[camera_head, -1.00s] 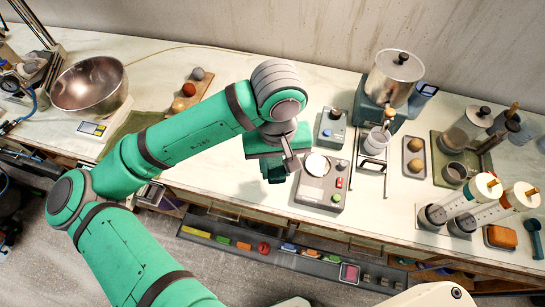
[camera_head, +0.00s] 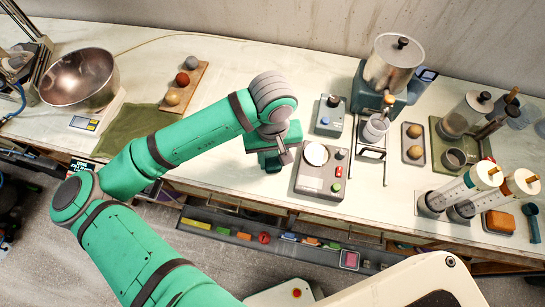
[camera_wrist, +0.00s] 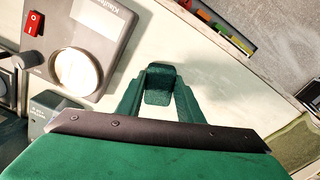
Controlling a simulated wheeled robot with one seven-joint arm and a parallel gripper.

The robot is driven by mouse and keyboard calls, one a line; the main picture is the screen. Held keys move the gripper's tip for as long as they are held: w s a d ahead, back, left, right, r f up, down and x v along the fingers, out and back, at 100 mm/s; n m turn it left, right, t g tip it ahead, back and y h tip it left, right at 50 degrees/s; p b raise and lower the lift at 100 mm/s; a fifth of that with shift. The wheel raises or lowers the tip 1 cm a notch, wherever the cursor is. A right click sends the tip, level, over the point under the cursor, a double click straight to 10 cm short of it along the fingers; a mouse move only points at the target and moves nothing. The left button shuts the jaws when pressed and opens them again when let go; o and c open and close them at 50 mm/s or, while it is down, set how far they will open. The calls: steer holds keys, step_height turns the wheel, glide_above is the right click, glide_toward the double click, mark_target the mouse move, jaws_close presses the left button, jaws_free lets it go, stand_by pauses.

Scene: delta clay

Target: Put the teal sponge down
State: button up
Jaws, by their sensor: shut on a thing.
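My gripper (camera_wrist: 158,98) is shut on a dark teal block, the teal sponge (camera_wrist: 159,76), which shows between the two green fingers in the wrist view. In the head view my gripper (camera_head: 270,164) hangs over the pale worktop (camera_head: 235,165) near its front edge, left of the grey device with a round white plate (camera_head: 316,154). In that view the sponge is hard to tell from the green gripper. I cannot tell whether its underside touches the worktop.
The grey device (camera_wrist: 108,38) is close beside my gripper in the wrist view. A wooden board with balls (camera_head: 200,75) and a green mat (camera_head: 125,132) lie to the left. An open drawer of coloured items (camera_head: 215,226) runs below the front edge. Worktop left of the gripper is bare.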

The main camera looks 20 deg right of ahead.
mark_target(273, 161)
steer(key=shift+f, duration=0.2)
steer(key=o, duration=1.1)
steer(key=shift+r, duration=0.1)
step_height(273, 161, up, 12)
steer(key=shift+r, duration=0.15)
